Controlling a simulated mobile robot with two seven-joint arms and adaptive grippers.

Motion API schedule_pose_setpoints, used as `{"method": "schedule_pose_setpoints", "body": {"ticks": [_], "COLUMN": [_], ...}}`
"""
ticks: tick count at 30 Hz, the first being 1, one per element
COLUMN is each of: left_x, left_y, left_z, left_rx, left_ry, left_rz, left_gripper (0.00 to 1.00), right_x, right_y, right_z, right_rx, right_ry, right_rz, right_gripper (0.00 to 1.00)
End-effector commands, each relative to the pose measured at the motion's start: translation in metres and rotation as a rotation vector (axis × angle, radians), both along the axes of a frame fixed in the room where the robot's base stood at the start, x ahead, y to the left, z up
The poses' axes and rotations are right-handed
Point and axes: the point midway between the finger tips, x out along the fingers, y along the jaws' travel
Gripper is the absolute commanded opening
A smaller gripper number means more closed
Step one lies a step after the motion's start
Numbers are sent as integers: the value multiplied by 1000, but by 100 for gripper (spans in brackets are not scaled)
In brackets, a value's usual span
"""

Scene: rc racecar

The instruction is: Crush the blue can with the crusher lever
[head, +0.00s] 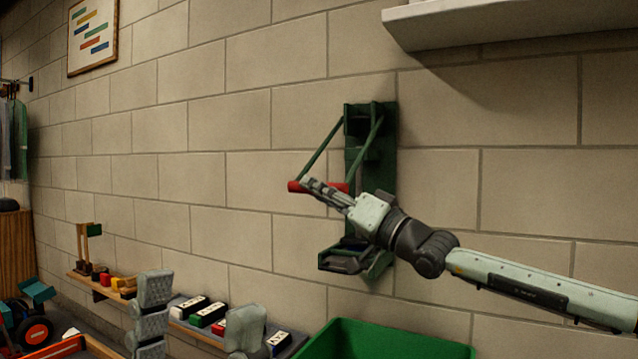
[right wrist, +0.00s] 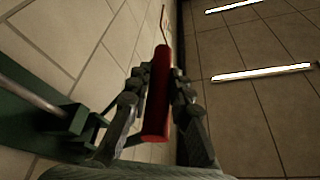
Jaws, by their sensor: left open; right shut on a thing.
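The green can crusher (head: 388,135) is fixed to the block wall, with two green lever arms running down to a red handle bar (head: 294,187). My right gripper (head: 316,187) is shut on the red bar, which stands out from the wall at mid-height of the crusher. In the right wrist view the red bar (right wrist: 158,105) lies between the fingers. The crusher's lower holder (head: 345,262) is dark, and my right wrist covers part of the frame above it. I cannot make out a blue can. My left gripper (head: 198,300) is open at the bottom, its two grey fingers apart and apparently empty.
A green bin (head: 380,342) stands below the crusher. A low shelf (head: 178,312) with several small blocks and boxes runs along the wall behind my left gripper. A white shelf (head: 500,28) juts out at the upper right.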

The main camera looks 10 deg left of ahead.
Motion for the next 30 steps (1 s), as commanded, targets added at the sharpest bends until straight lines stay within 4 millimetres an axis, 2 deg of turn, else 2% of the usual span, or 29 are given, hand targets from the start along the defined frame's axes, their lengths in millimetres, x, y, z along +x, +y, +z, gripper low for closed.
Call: {"method": "schedule_pose_setpoints", "body": {"ticks": [1, 9, 10, 15, 25, 30], "left_x": [0, 0, 1, 1, 2, 1], "left_y": [0, 0, 0, 0, 0, 0], "left_z": [0, -2, -3, -3, -1, -1], "left_rx": [0, 0, 0, 0, 0, 0], "left_ry": [1, 9, 10, 12, 4, 5], "left_rz": [0, 0, 0, 0, -1, 0], "left_gripper": [63, 63, 63, 63, 63, 63], "right_x": [5, 6, 6, 5, 1, -9], "right_y": [-3, -4, -4, -4, -5, -26], "right_z": [-5, -4, -4, -3, -2, -10], "right_rx": [-7, -7, -7, -4, -1, 0], "right_ry": [9, 7, 7, 5, 2, 3], "right_rz": [-12, -14, -14, -12, -7, -8], "right_gripper": [0, 0, 22, 41, 41, 41]}}
